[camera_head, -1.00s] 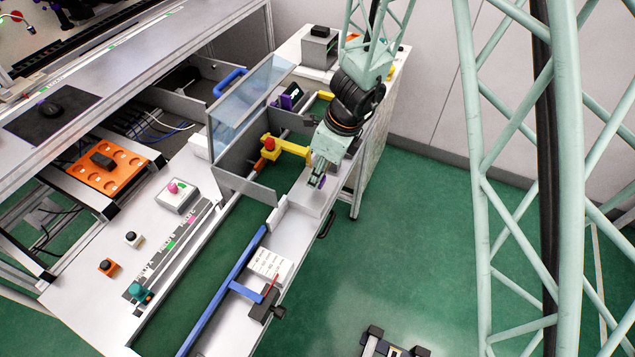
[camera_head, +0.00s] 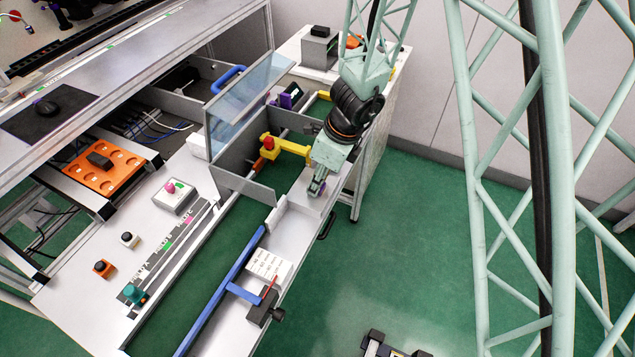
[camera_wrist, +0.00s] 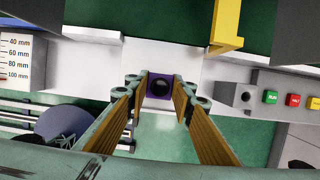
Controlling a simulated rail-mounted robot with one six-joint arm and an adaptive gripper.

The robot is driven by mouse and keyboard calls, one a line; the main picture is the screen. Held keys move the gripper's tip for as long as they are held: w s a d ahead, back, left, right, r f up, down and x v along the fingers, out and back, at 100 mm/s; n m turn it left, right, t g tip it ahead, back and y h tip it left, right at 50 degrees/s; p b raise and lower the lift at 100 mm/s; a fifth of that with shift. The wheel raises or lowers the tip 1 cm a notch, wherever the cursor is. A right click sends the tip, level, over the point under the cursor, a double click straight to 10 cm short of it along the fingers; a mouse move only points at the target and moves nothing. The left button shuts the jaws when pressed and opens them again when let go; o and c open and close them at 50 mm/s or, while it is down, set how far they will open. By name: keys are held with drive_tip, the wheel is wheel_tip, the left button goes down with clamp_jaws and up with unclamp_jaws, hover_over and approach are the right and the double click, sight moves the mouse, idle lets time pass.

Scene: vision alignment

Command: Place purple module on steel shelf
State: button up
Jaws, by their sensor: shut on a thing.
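The purple module (camera_wrist: 160,86), a small block with a dark round hole in its face, sits between the two fingers of my gripper (camera_wrist: 159,98), which is shut on it. In the head view my gripper (camera_head: 317,188) points down over a pale metal ledge (camera_head: 299,207) at the bench's right side. The module is mostly hidden there. The ledge, which looks like the steel shelf, also shows in the wrist view (camera_wrist: 110,66) behind the module. I cannot tell whether the module touches it.
A yellow arm with a red knob (camera_head: 290,147) and a clear panel (camera_head: 240,105) stand left of my gripper. A blue bar (camera_head: 225,288) and a white scale card (camera_head: 268,266) lie nearer the front. Green floor is open to the right.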

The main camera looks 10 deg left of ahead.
drive_tip(key=o, duration=0.8)
drive_tip(key=shift+o, duration=0.2)
drive_tip(key=shift+r, duration=0.1)
drive_tip(key=p+v, duration=0.6)
drive_tip(key=v, duration=0.6)
drive_tip(key=shift+r, duration=0.15)
idle(0.7)
